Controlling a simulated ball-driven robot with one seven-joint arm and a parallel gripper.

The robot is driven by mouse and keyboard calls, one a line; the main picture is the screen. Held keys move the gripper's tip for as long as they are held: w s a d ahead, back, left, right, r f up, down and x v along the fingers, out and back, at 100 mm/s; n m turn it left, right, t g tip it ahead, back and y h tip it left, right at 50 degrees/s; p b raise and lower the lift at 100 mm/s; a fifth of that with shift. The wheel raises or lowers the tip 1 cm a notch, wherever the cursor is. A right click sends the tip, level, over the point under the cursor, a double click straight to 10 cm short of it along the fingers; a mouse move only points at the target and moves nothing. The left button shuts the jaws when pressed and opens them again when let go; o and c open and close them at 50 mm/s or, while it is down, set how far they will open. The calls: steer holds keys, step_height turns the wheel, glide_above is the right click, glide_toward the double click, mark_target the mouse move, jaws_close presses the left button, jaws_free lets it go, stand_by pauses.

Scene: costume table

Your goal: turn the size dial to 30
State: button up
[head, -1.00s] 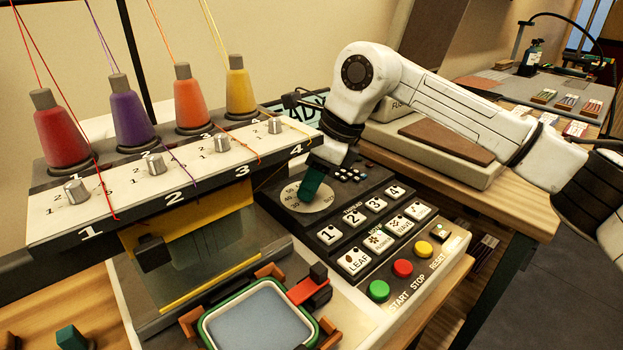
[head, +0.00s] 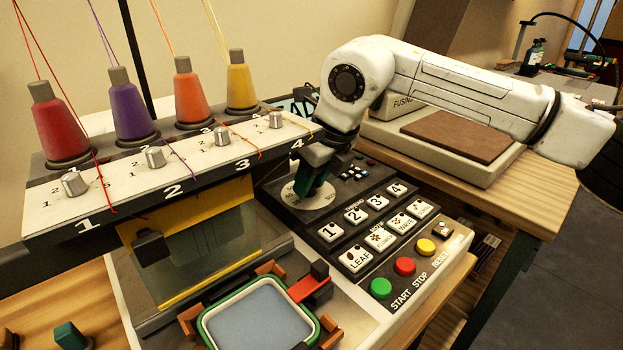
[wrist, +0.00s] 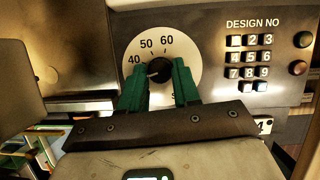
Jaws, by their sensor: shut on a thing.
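The size dial is a pale round plate (head: 302,204) on the machine's dark control panel; it also shows in the wrist view (wrist: 188,50). Its black knob (wrist: 160,68) sits in the middle of the plate. My gripper (head: 312,186) has green fingers, one on each side of the knob, and is shut on it. The marks 40, 50 and 60 are readable in the wrist view. The knob's white pointer line points left and slightly down, just below the 40. The 30 mark is hidden by the left finger in the wrist view.
A design number keypad (wrist: 250,58) is right of the dial. Labelled keys (head: 355,214) and the green start button (head: 380,288) lie nearby. The thread head (head: 150,180) with several cones stands left, close to my gripper. A fusing press (head: 440,140) stands behind my arm.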

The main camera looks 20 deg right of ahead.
stand_by(0.3)
steer(key=o, duration=1)
steer(key=shift+o, duration=0.2)
steer(key=shift+r, duration=0.1)
steer(key=p+v, duration=0.1)
steer(key=v, duration=0.9)
steer(key=shift+r, duration=0.25)
steer(key=shift+s, duration=0.1)
